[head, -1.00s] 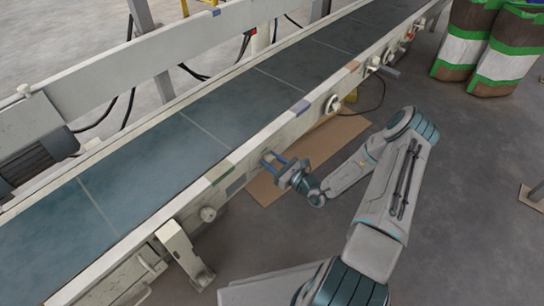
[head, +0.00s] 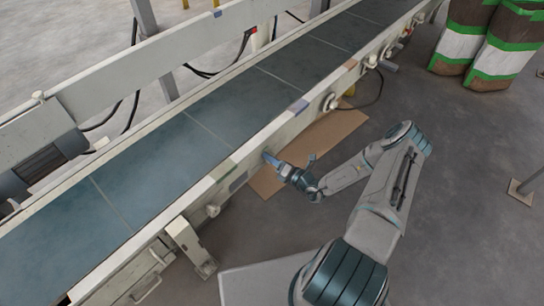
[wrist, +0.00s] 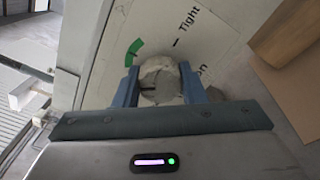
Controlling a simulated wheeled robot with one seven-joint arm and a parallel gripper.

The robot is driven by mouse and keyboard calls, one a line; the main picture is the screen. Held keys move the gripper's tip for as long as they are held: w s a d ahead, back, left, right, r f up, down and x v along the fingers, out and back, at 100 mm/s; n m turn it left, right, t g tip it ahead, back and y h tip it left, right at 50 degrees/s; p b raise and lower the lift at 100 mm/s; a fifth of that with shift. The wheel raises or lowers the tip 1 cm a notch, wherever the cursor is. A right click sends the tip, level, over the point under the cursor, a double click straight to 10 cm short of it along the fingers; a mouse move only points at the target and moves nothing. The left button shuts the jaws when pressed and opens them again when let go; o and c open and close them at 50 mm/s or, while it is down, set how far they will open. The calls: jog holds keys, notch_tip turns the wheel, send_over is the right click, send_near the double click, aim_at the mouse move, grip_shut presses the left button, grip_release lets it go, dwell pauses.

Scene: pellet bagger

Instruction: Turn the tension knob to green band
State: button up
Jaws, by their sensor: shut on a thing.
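The tension knob (wrist: 160,76) is a round, pale cream knob on the conveyor's side panel, seen in the wrist view. My gripper (wrist: 159,72) has its two blue fingers closed on the knob's left and right sides. A short dark line shows on the knob's left part. The green band (wrist: 134,52) is a short arc on the panel, up and left of the knob, and the line lies below it in the picture. The word "Tight" is printed to the upper right. In the head view my gripper (head: 269,158) reaches the conveyor's near side and hides the knob.
The conveyor (head: 165,155) runs diagonally across the head view. Other knobs (head: 329,102) sit along its near rail. A brown cardboard sheet (head: 325,142) lies on the floor below. Striped sacks (head: 495,50) stand at the upper right. The floor right of my arm is largely open.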

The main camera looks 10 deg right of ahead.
jog(key=m+p, duration=0.1)
jog(key=m, duration=0.5)
jog(key=shift+m, duration=0.4)
dwell(0.3)
jog(key=o, duration=1)
jog(key=p+v, duration=0.2)
jog(key=v, duration=1.2)
jog(key=shift+p, duration=0.3)
jog(key=shift+r, duration=0.1)
